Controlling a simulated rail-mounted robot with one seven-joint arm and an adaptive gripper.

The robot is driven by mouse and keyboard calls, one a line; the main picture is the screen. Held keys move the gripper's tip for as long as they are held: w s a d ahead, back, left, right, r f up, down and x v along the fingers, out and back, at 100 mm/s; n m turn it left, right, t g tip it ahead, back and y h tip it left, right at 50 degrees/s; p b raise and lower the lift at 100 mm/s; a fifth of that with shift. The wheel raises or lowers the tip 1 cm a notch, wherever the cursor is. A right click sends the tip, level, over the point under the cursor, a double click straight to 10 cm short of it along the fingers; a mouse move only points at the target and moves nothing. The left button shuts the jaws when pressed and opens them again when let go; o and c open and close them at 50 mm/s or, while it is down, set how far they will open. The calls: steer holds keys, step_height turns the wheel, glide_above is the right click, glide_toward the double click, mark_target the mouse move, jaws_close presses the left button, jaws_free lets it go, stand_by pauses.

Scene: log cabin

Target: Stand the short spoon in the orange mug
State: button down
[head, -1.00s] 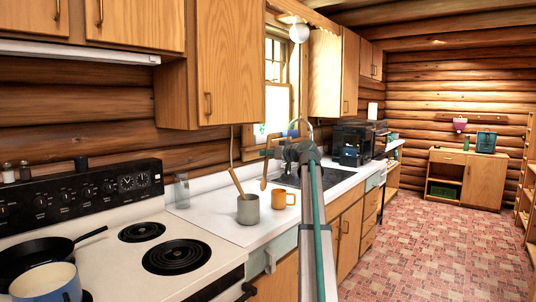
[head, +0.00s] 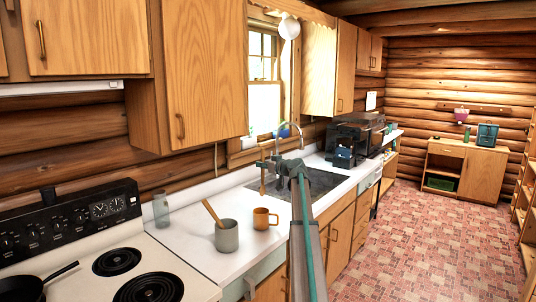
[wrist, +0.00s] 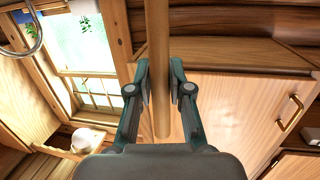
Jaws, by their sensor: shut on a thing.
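The orange mug (head: 264,219) stands upright on the white counter, its handle to the right. My gripper (head: 268,164) is shut on a wooden spoon (head: 263,183), which hangs upright. In the head view the spoon's lower end shows just above the mug's rim and apart from it; how far behind the mug it is, I cannot tell. In the wrist view the spoon's wooden shaft (wrist: 161,75) runs between the two fingertips (wrist: 161,92).
A grey cup (head: 227,237) with another wooden utensil (head: 212,213) leaning in it stands close left of the mug. A clear glass (head: 161,210) is by the wall. The sink (head: 316,183) lies behind my arm. The stove (head: 130,275) is at the left.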

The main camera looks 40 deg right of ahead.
steer(key=shift+w+p, duration=0.8)
steer(key=shift+p, duration=0.2)
glide_above(264, 191)
steer(key=w, duration=0.2)
steer(key=shift+f, duration=3.15)
step_height(264, 191, down, 7)
steer(key=b, duration=0.8)
steer(key=shift+w+b, duration=0.15)
steer(key=shift+b, duration=0.15)
steer(key=c, duration=1)
jaws_free()
steer(key=s+r, duration=0.1)
steer(key=s, duration=1.1)
steer(key=shift+r, duration=0.3)
